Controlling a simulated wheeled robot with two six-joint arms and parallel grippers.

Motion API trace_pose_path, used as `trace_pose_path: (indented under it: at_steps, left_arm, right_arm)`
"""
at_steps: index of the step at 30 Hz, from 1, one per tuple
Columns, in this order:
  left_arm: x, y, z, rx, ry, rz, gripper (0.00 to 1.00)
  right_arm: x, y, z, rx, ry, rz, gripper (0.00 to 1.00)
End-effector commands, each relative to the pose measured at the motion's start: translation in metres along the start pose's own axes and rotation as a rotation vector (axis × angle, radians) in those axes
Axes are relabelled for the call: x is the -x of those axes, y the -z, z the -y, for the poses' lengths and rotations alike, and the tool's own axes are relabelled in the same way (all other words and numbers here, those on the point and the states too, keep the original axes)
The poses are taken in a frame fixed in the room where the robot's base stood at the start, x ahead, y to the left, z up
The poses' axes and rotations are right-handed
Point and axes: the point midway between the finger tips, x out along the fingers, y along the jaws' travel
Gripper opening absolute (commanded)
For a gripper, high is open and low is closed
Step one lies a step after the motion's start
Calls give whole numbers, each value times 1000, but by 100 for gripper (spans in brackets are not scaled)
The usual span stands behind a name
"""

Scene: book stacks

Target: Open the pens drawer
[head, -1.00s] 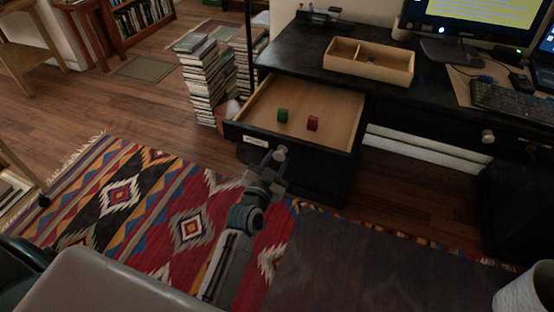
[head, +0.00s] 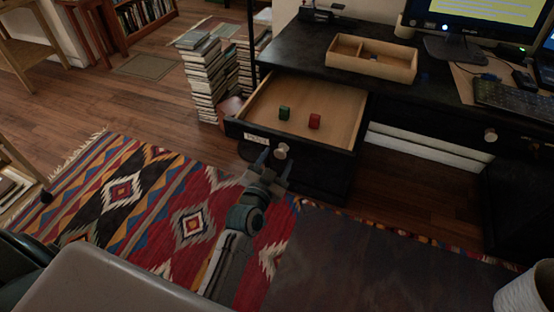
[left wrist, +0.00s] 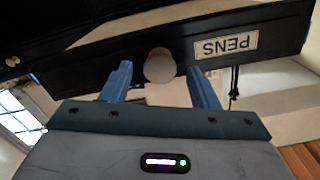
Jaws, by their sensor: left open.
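The pens drawer (head: 258,137) is pulled well out of the dark desk, and its wooden inside shows in the head view. Its front carries a round pale knob (head: 282,151) and a white label, which reads PENS (left wrist: 226,46) in the left wrist view. A green block (head: 284,113) and a red block (head: 315,121) sit in the drawer. My left gripper (head: 273,167) is open just in front of the knob. In the left wrist view the knob (left wrist: 160,66) appears between its spread fingers, apart from both. My right gripper is out of view.
A wooden divided tray (head: 372,62), a monitor and a keyboard (head: 515,99) are on the desk top. Stacks of books (head: 204,80) stand on the floor left of the drawer. A patterned rug (head: 150,205) lies below. Another knob (head: 490,135) is at the right.

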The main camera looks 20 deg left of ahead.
Motion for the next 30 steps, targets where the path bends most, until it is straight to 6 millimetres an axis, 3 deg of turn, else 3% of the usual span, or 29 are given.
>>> trace_pose_path:
  at_steps: [9, 15, 21, 30]
  left_arm:
    - [60, -4, -2, 2, 0, 3, 55]
    - [89, -3, -1, 1, -1, 3, 55]
    - [100, -1, -1, 1, -1, 2, 55]
    - [100, -1, 0, 0, -1, 1, 55]
  right_arm:
    - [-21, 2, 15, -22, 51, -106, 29]
    - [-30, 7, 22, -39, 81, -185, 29]
    - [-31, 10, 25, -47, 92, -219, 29]
    - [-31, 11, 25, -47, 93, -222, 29]
